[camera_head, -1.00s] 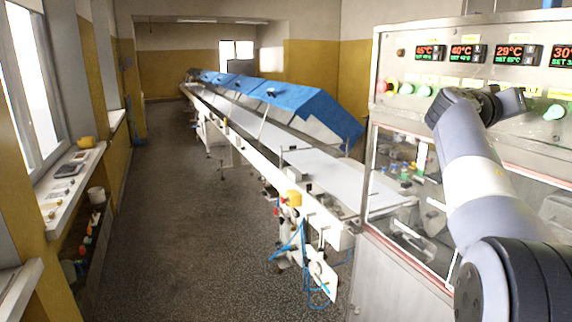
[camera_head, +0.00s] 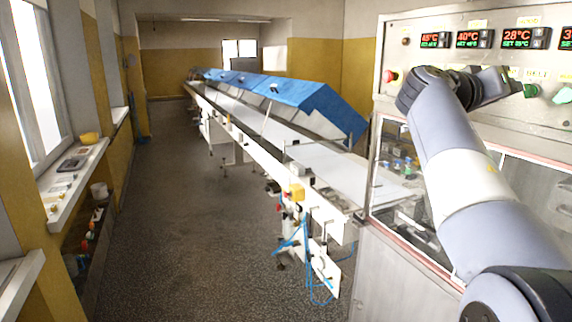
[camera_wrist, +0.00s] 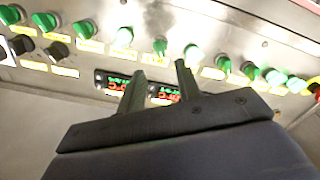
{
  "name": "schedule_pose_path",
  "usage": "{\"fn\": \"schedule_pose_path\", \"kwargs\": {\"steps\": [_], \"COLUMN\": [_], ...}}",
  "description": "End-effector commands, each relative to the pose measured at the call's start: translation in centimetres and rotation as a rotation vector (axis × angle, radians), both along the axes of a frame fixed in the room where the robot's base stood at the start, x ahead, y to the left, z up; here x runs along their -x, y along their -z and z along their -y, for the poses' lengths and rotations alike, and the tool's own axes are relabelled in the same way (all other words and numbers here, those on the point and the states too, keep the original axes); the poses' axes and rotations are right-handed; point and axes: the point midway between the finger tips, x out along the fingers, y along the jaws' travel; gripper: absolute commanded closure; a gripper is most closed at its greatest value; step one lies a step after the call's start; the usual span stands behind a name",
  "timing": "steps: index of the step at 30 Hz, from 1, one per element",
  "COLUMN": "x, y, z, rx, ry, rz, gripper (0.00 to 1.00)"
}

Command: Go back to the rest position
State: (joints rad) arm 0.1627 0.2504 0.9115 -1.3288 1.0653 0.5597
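My gripper (camera_head: 512,84) is raised in front of the upper control panel (camera_head: 480,80) at the right of the head view. My arm reaches up to it from the lower right. In the wrist view the two fingers of my gripper (camera_wrist: 160,68) stand apart with nothing between them, so it is open and empty. Beyond them is the panel with a row of green knobs (camera_wrist: 160,46) and two lit displays (camera_wrist: 119,83), partly hidden by the fingers. I cannot tell whether the fingertips touch the panel.
The glazed machine cabinet (camera_head: 385,165) stands under the panel. A long conveyor (camera_head: 330,170) with blue covers (camera_head: 320,100) runs to the back. The floor (camera_head: 190,220) left of it is clear. A windowsill (camera_head: 75,172) with small items lines the left wall.

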Motion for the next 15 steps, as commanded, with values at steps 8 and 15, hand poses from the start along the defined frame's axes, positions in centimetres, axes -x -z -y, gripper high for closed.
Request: {"fn": "schedule_pose_path", "kwargs": {"steps": [8, 15], "x": [0.3, -1.4], "y": [-0.3, -0.4], "z": [-0.5, 3.7], "rx": [-0.001, -0.001], "ry": [0.005, 0.005], "rz": [-0.002, -0.002], "gripper": [0.67, 0.67]}}
